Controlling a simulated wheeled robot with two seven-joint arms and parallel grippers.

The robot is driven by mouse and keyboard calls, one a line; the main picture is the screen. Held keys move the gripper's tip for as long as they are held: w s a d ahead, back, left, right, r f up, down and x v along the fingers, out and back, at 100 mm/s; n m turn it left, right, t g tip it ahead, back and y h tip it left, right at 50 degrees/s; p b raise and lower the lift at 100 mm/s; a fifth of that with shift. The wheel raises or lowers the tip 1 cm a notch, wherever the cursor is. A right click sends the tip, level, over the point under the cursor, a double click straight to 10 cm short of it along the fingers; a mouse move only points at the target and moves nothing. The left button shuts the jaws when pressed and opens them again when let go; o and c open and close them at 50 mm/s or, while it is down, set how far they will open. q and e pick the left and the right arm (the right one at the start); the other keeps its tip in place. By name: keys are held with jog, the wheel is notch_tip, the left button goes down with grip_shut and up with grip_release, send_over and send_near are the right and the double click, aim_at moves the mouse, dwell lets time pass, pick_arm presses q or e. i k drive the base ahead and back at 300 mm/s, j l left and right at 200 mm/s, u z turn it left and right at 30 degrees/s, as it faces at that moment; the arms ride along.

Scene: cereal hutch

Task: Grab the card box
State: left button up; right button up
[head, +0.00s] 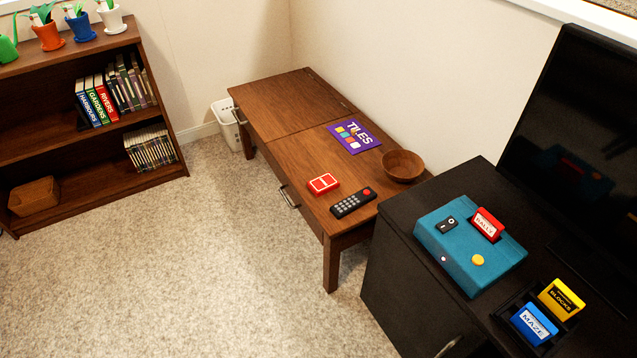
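A small red box with white markings, which looks like the card box (323,183), lies flat on the brown wooden table (287,150). It sits near the table's front edge, just left of a dark remote. A purple flat box marked TILES (354,137) lies farther back on the same table. Neither of my grippers shows in the head view.
The remote (353,203) and a wooden bowl (403,166) share the table. A black cabinet (388,285) with a teal console (470,245) and a screen (575,140) stands at right. A bookshelf (90,190) stands at left. Carpet between is clear.

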aim_at(324, 184)
jog(key=i+j, duration=0.1)
jog(key=j, duration=0.3)
jog(key=i+j, duration=0.15)
jog(key=j, duration=0.2)
jog(key=i+j, duration=0.1)
jog(key=j, duration=0.3)
jog(key=i+j, duration=0.15)
jog(key=j, duration=0.25)
jog(key=z, duration=1.9)
jog(key=j, duration=0.1)
